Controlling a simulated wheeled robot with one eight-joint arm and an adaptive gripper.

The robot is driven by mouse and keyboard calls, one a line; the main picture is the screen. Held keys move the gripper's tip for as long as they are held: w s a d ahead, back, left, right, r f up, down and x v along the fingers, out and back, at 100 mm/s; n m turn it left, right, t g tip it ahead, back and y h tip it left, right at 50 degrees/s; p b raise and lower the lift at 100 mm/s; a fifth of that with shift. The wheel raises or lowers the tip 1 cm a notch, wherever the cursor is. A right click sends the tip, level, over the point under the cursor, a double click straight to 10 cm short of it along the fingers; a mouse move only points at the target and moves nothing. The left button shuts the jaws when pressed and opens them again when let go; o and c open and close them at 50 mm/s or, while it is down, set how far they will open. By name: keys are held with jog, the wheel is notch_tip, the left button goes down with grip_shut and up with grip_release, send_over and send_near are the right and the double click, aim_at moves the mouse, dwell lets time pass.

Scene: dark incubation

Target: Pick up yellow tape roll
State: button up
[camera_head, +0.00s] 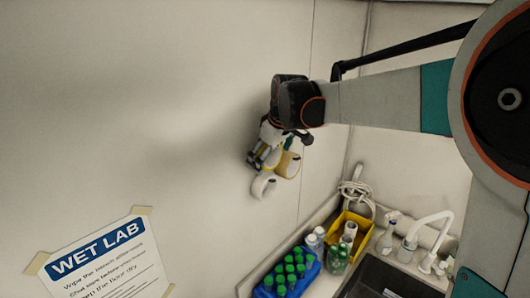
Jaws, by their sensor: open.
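A yellowish tape roll (289,165) is by the wall, near the middle of the picture. A white roll (264,186) is just below and left of it. My gripper (260,160) is at the end of my arm, which reaches in from the right. It is open, right beside the yellowish roll and above the white roll. The fingers overlap the upper left of the rolls in this view, so I cannot tell whether they touch or surround the yellow one. What holds the rolls up is hidden.
Below, a counter bears a blue rack (264,292) of green-capped bottles, a yellow bin (361,232) with bottles, a coiled white hose (357,196) and a sink (378,272) with white taps (428,228). A WET LAB sign (108,262) is taped lower left. The left wall is otherwise bare.

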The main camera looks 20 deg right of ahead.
jog(key=shift+c, duration=0.4)
jog(key=c, duration=1.1)
jog(key=shift+r, duration=0.15)
